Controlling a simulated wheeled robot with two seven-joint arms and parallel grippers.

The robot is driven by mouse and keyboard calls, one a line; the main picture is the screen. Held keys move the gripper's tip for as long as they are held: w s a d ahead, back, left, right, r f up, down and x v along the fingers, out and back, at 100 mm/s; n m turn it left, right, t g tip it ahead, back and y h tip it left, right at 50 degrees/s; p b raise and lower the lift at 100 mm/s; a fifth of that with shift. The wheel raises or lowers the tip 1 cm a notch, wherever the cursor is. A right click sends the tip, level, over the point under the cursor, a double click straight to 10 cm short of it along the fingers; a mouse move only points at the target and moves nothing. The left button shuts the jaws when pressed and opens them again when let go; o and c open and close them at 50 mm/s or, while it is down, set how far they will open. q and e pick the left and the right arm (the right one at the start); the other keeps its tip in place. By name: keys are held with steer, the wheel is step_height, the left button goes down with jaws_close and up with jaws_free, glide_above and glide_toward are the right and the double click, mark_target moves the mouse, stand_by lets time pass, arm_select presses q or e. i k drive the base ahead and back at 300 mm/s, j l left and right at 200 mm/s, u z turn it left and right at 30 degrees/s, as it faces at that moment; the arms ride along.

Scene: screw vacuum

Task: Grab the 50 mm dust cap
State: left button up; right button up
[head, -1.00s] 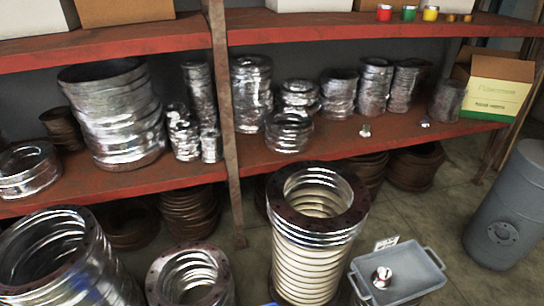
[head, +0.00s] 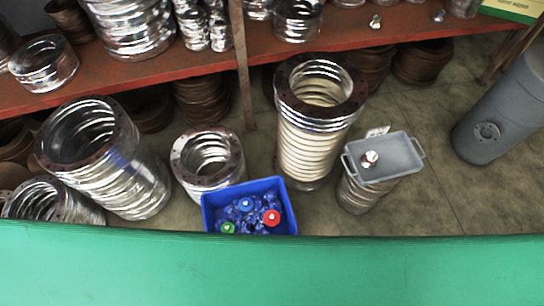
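A blue bin (head: 207,214) stands beyond the green surface and holds many dark blue pieces. Among them are a red round piece (head: 271,217), a green one (head: 228,228) and a blue one with a pale centre (head: 245,204). I cannot tell which piece, if any, is the 50 mm dust cap. A grey tray (head: 395,169) rests on a ribbed metal stack at the right and carries a small shiny metal fitting with a reddish mark (head: 369,159). Neither of my grippers is in view.
A green flat surface (head: 270,270) fills the bottom and is bare. Large ringed metal stacks (head: 105,150) stand on the floor. A red shelf (head: 200,65) with metal parts runs behind. Floor at lower right is clear.

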mark_target(271, 219)
steer(key=k, duration=1)
steer(key=i+l+u, duration=0.1)
steer(key=l, duration=0.2)
steer(key=i+l+u, duration=0.25)
steer(key=i+l, duration=0.15)
steer(key=l, duration=0.25)
steer(key=i+l+u, duration=0.1)
steer(key=l, duration=0.2)
steer(key=i+l+u, duration=0.15)
steer(key=l, duration=0.2)
